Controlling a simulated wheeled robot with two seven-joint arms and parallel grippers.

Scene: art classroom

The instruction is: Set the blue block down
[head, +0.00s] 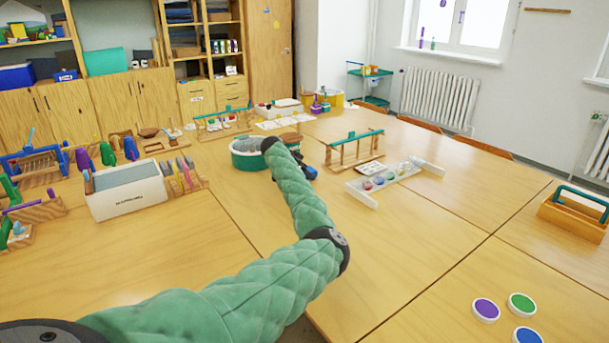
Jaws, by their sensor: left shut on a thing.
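My left arm, in a green quilted sleeve, reaches from the lower left to the middle of the table. My left gripper (300,160) is small and dark at its far end, partly hidden behind the sleeve. It is shut on a small blue thing, which I take to be the blue block (309,172). I cannot tell whether the block touches the table. A round teal-rimmed tub (247,160) with grey contents stands just left of the gripper. My right gripper is not in view.
A wooden rack with a teal bar (355,149) and a white tray with coloured pots (384,183) stand to the right. A white box (127,196) stands at left. Purple (486,310), green and blue discs lie at lower right. The table between is largely clear.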

